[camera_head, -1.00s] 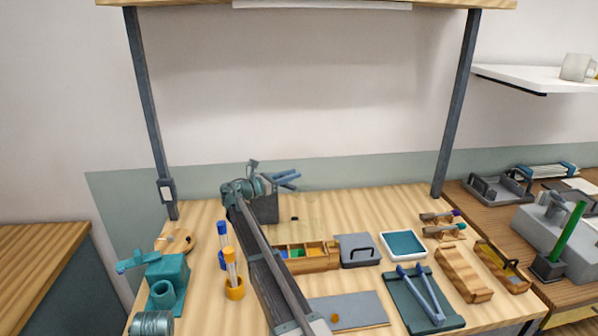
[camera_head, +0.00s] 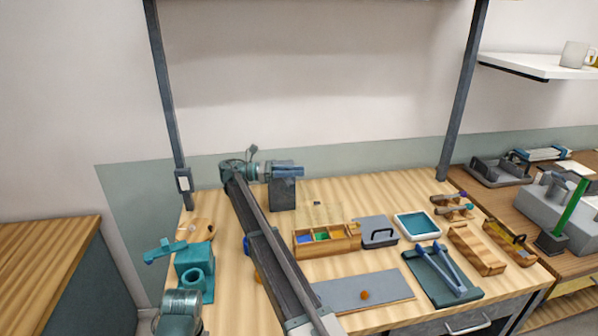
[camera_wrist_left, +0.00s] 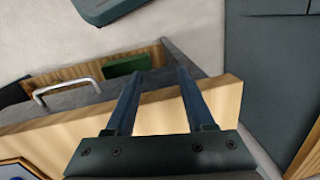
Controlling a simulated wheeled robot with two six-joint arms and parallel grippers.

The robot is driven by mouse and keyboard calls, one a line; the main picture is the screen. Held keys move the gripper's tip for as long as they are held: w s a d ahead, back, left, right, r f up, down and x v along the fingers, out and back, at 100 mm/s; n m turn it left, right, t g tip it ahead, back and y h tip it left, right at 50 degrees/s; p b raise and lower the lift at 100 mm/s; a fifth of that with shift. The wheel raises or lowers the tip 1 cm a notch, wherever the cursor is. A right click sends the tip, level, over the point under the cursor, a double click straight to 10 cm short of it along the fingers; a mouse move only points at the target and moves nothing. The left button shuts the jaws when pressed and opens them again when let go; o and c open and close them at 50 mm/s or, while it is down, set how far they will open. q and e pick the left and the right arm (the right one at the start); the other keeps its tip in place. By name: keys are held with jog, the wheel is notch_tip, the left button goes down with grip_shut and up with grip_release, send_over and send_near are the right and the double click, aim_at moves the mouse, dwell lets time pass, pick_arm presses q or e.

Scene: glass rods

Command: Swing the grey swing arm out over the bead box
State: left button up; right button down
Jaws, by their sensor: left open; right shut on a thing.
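The bead box (camera_head: 348,245) is a wooden tray on the bench with blue, green and other coloured compartments. A dark grey upright block (camera_head: 283,195) stands behind it, to the left; it looks like part of the grey swing arm. My right gripper (camera_head: 288,169) is shut at the top of this block, fingers pointing right. It appears to grip the swing arm, but the held part is mostly hidden by the fingers. My left gripper (camera_wrist_left: 155,75) is open and empty in the left wrist view, above a wooden edge and a handled drawer.
My right arm's long link crosses the bench's left half, partly hiding blue and orange rod holders. A teal device (camera_head: 194,268) stands at the left. A grey lidded box (camera_head: 376,231), a teal-topped tray (camera_head: 416,226) and a grey mat (camera_head: 345,292) lie around the bead box.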

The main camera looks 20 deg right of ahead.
jog(key=shift+a, duration=0.1)
dwell(0.4)
jog(key=c, duration=0.7)
grip_release()
pick_arm(q)
jog(key=shift+a, duration=0.1)
